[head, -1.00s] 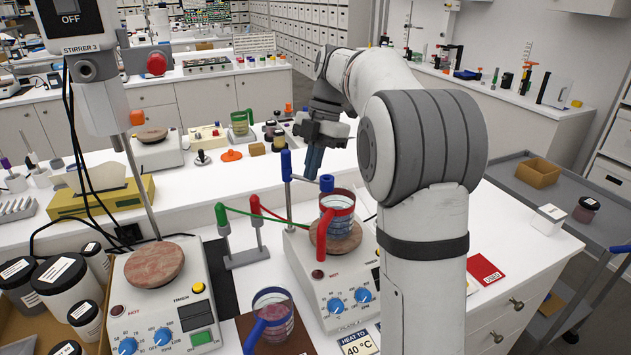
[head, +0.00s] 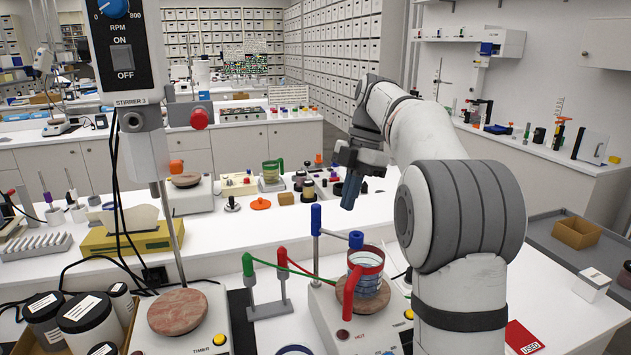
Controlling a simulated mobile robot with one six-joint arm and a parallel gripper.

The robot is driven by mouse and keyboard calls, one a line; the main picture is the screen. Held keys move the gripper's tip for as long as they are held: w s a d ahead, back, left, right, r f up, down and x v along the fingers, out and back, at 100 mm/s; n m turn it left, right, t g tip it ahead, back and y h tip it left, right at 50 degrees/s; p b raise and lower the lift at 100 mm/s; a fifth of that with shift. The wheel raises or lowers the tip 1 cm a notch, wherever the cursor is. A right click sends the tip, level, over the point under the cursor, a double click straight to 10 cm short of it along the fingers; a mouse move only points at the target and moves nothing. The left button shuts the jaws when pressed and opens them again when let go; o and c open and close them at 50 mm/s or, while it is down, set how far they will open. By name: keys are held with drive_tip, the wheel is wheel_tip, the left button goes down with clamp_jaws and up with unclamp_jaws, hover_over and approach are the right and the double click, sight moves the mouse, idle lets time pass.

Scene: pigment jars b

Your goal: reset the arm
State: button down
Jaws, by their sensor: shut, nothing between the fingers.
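My gripper (head: 351,190) hangs from my arm in the middle of the head view, fingers pointing down. Its fingers look closed together with nothing held. It is in the air above the white bench, above and behind a glass beaker with a red band and red handle (head: 366,262). A gap shows between the fingertips and the beaker. The beaker stands on the round top of a hotplate (head: 345,328). My arm reaches up from the lower right and bends over toward the back.
A blue-topped post (head: 316,220) and a stand with green and red arms (head: 264,290) are left of the beaker. A second hotplate (head: 178,312) stands under the stirrer (head: 140,121). Dark-lidded jars (head: 87,322) sit front left. A grey cart (head: 610,250) with a cardboard box (head: 577,232) is at right.

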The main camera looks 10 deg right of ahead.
drive_tip(key=s+f+m+t+h, duration=0.1)
drive_tip(key=s+f+m, duration=0.4)
drive_tip(key=s+m, duration=0.3)
drive_tip(key=s+f+m+t+h, duration=0.1)
drive_tip(key=s+f+m, duration=0.4)
drive_tip(key=s, duration=0.5)
drive_tip(key=s+a+f+m+t+h, duration=0.1)
drive_tip(key=s+f+m+t, duration=0.2)
drive_tip(key=s+m, duration=0.6)
wheel_tip(320, 180, down, 3)
drive_tip(key=shift+r+m, duration=0.15)
drive_tip(key=shift+m, duration=0.65)
